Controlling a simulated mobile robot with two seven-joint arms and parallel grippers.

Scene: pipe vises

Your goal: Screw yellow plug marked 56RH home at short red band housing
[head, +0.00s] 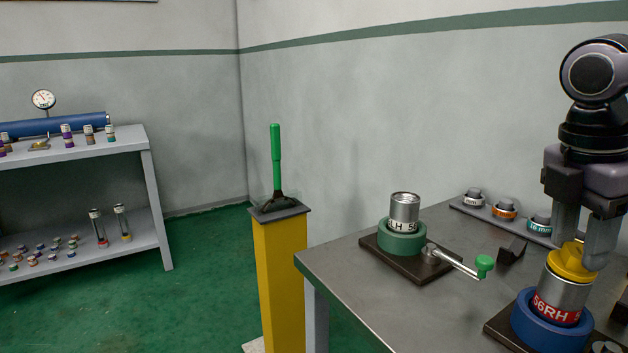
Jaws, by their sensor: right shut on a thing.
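The yellow plug (571,264) sits at the top of a silver housing with a red band (558,309), at the lower right of the head view. The band reads 56RH and more that is cut off. No marking is readable on the plug. The housing stands upright in a blue round vise (545,335) on a dark base plate. My right gripper (580,250) comes down from above, shut on the plug with a finger on each side. How deep the plug sits in the housing is hard to tell. My left gripper is not in view.
A green vise (401,241) holds a silver housing (404,211) with a pale lettered band; its green-knobbed handle (484,264) sticks out right. A rail (490,210) with several banded pieces lies behind. A yellow pedestal (281,285) with a green lever (276,158) and a shelf (150,195) stand left.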

